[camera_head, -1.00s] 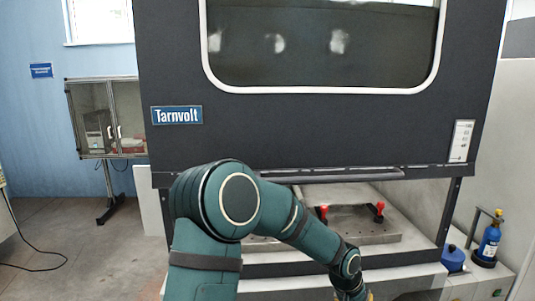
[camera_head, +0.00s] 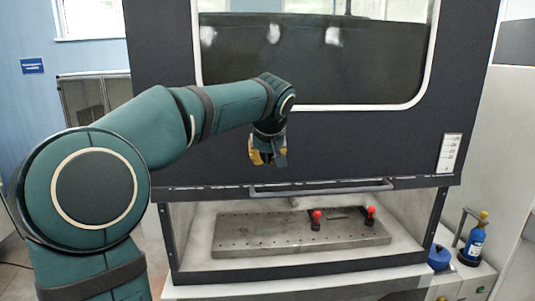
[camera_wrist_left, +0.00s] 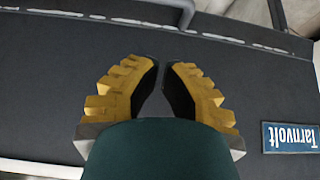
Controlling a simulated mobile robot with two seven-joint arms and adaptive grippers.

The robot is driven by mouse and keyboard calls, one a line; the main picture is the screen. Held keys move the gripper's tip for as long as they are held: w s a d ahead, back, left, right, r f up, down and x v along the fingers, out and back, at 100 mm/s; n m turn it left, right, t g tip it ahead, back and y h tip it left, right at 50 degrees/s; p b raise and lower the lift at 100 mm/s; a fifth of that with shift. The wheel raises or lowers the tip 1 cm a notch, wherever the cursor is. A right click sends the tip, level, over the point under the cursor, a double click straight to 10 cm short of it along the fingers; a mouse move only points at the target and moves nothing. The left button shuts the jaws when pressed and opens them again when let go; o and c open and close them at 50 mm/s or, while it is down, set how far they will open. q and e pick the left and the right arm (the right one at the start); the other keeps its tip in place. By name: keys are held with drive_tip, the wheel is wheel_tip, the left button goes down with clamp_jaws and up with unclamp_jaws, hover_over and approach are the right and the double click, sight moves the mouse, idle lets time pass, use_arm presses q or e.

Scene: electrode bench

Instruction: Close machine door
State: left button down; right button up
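The machine door (camera_head: 350,140) is a dark panel with a white-framed window. It is raised, and the chamber below it is open. A grey bar handle (camera_head: 320,188) runs along its lower edge, and part of it shows at the top of the left wrist view (camera_wrist_left: 186,12). My left gripper (camera_head: 268,158) is in front of the door panel, above the handle and apart from it. In the left wrist view its yellow-and-black fingers (camera_wrist_left: 162,68) are empty, with a narrow gap between the tips. My right gripper is not in view.
In the chamber, a perforated metal plate (camera_head: 250,240) carries red-topped clamps (camera_head: 316,216). A blue bottle (camera_head: 474,240) and a blue container (camera_head: 439,257) stand at the right. A glass-fronted cabinet (camera_head: 85,100) is behind my arm at the left.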

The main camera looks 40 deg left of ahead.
sight(266, 177)
use_arm(q)
drive_tip(key=x, duration=0.5)
drive_tip(key=shift+a+f, duration=0.1)
drive_tip(key=shift+f, duration=0.15)
wheel_tip(266, 177, down, 2)
drive_tip(key=shift+f, duration=0.2)
drive_tip(key=shift+s+d+f, duration=0.15)
drive_tip(key=shift+d+f, duration=0.15)
drive_tip(key=shift+f, duration=0.45)
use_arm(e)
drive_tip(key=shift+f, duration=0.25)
